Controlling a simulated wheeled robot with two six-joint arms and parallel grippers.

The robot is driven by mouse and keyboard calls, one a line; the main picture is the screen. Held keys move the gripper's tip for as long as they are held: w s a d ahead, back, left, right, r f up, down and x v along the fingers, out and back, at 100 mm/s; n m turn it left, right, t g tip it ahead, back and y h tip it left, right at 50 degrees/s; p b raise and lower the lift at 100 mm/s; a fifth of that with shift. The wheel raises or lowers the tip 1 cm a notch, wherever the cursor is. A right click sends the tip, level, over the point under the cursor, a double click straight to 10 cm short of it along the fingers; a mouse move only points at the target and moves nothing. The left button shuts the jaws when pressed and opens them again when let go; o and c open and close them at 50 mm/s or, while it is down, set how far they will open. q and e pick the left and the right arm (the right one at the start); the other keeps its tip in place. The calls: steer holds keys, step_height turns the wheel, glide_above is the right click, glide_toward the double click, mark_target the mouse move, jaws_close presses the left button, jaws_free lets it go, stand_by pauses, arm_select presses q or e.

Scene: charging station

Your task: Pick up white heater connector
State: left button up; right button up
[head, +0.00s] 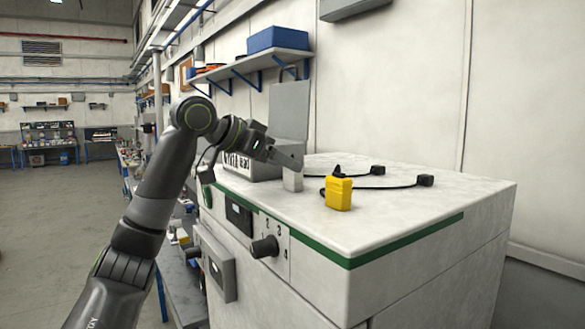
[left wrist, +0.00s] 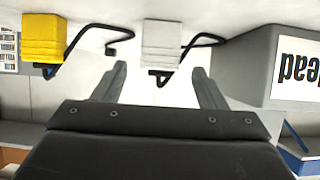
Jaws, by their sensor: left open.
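The white heater connector (head: 293,182) stands on the cabinet's pale top, below my left gripper's tip in the head view. It also shows in the left wrist view (left wrist: 175,40) as a white block with a black cable, ahead of and between the two fingers. My left gripper (head: 292,160) is open and empty; its fingers spread apart in the left wrist view (left wrist: 160,82). Its fingers partly cover the connector's upper end in the head view. I cannot tell the exact gap between them. My right gripper is in no view.
A yellow connector (head: 338,194) stands to the right of the white one, with black cables and plugs (head: 425,180) behind. A grey box with lettering (left wrist: 300,68) is close by. The cabinet top (head: 440,205) is clear at the right. A shelf (head: 250,66) hangs on the wall.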

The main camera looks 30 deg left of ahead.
arm_select(q)
steer(key=shift+x, duration=0.95)
steer(key=shift+s, duration=0.1)
steer(key=shift+c, duration=0.3)
steer(key=shift+c, duration=1.3)
steer(key=c, duration=0.7)
steer(key=shift+c, duration=0.2)
steer(key=shift+r, duration=0.15)
